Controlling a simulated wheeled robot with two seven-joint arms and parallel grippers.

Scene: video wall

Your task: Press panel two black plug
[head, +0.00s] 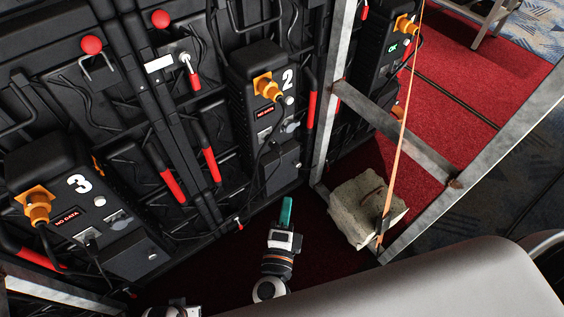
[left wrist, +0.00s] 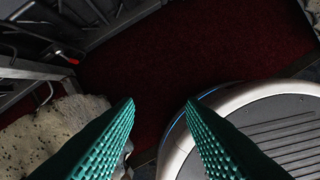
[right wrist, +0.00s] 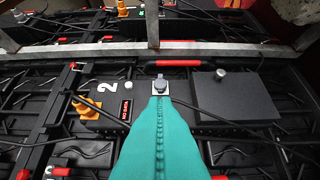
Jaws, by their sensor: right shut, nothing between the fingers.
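Panel two, a black box (head: 250,80) marked with a white 2, stands at the upper middle of the head view. It has an orange plug (head: 267,88), a red NO DATA display (head: 264,113) and a round white button (head: 288,100). A black cable runs to its lower front, where a black plug is hard to make out. My right gripper (head: 287,203) is shut and empty, below the panel. In the right wrist view its teal fingertips (right wrist: 160,100) overlap a grey-and-silver connector (right wrist: 160,85); contact is unclear. My left gripper (left wrist: 158,103) is open and empty, away from the panels.
Panel three (head: 78,190) stands at the left, also showing NO DATA. Another panel (head: 388,45) at the upper right shows OK. A metal frame (head: 390,125) and a pale stone block (head: 365,208) stand right of my right gripper. Red carpet (head: 455,75) lies beyond.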

